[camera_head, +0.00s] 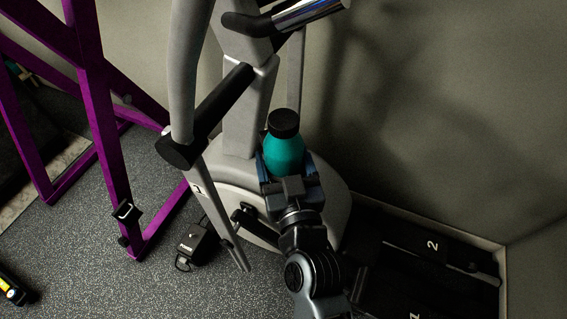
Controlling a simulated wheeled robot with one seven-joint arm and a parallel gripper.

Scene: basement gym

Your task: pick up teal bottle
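The teal bottle (284,153) has a black cap and looks upright, in the middle of the camera_head view. My gripper (286,170) comes from below, with one finger along each side of the bottle. The fingers lie close to its sides, and I see no clear gap, but I cannot tell whether they press on it. The bottle's lower part and base are hidden behind my gripper, so I cannot tell what is under it.
A grey exercise machine (243,120) with black handles stands right behind and left of the bottle. A purple frame (110,150) is at the left. A small black box (196,243) lies on the speckled floor (120,270). A wall (430,110) closes the right side.

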